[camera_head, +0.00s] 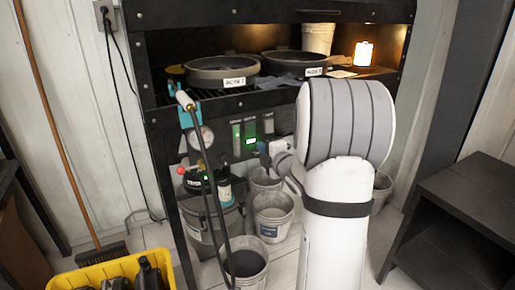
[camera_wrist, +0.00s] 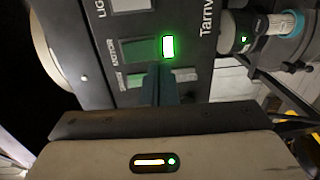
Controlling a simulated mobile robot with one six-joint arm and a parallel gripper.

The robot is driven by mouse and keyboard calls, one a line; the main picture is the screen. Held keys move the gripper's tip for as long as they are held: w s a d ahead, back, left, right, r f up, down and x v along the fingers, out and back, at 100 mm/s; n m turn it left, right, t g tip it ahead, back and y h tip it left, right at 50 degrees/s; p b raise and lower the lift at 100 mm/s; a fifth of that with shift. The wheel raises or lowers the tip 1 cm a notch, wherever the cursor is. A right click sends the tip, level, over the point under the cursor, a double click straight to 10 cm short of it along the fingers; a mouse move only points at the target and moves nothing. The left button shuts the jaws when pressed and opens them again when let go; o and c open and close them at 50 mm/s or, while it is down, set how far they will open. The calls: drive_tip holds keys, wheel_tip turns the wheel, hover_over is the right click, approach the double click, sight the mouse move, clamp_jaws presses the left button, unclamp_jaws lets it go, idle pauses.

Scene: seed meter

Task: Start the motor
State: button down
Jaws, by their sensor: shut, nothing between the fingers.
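The dark control panel (camera_head: 228,138) sits under the shelf in the head view. It also shows in the wrist view (camera_wrist: 95,60), turned sideways. Its motor switch (camera_wrist: 137,50), labelled MOTOR, has a lit green window (camera_wrist: 168,47) at one end. That green light also shows in the head view (camera_head: 251,141). My gripper (camera_wrist: 160,75) is shut and empty. Its fingers overlap the green-edged switch beside the motor switch, partly hiding it. In the head view my gripper (camera_head: 266,150) is close to the panel, just right of the green light. I cannot tell whether it touches anything.
A hose with a wand (camera_head: 205,165) hangs in front of the panel's left side, near a pressure gauge (camera_head: 201,139). Grey buckets (camera_head: 272,215) stand below. Two round pans (camera_head: 222,72) and a lit lantern (camera_head: 363,54) are on the shelf above.

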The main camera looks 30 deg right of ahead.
drive_tip(key=s+f, duration=0.1)
drive_tip(key=s, duration=0.7)
drive_tip(key=shift+s+d+p, duration=0.25)
drive_tip(key=shift+s+p, duration=0.05)
drive_tip(key=s+a+r+m+g+h+p, duration=0.35)
drive_tip(key=a+r+m+g+p, duration=0.25)
drive_tip(key=r+m+p, duration=0.55)
drive_tip(key=s+a+r+m+g+y+p, duration=0.1)
drive_tip(key=s+a+r+m+g+p, duration=0.2)
drive_tip(key=s, duration=0.6)
drive_tip(key=s+a+r+m+g+y+p, duration=0.2)
drive_tip(key=s+a+r+m+g+p, duration=0.2)
drive_tip(key=s+a+r+p, duration=0.3)
drive_tip(key=s+a+g+p, duration=0.1)
drive_tip(key=s+a+p, duration=0.1)
drive_tip(key=s+a, duration=0.1)
drive_tip(key=shift+a+g, duration=0.3)
drive_tip(key=shift+a, duration=0.45)
